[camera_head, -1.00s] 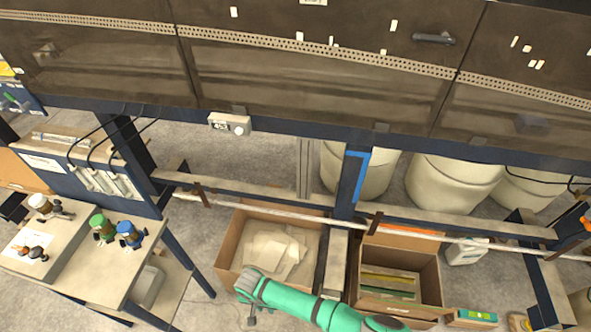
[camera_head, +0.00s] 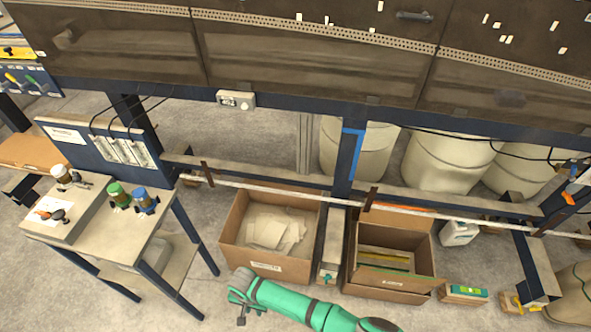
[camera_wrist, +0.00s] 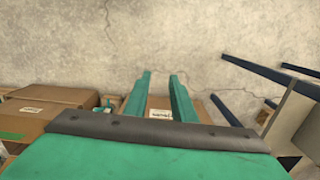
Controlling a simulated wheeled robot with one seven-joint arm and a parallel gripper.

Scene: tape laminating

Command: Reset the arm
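My gripper (camera_head: 240,299) is at the end of my green arm, low in the head view, in front of the left cardboard box. In the wrist view, the two green fingers of my gripper (camera_wrist: 160,76) stand apart with nothing between them. Behind them lie bare concrete floor and part of a cardboard box. The gripper touches nothing that I can see.
A cardboard box (camera_head: 262,266) with pale sheets and another box (camera_head: 392,283) stand under the workbench (camera_head: 330,118). A grey table (camera_head: 110,240) at left bears tape dispensers, including a green one (camera_head: 118,195) and a blue one (camera_head: 145,201). Floor between table and arm is clear.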

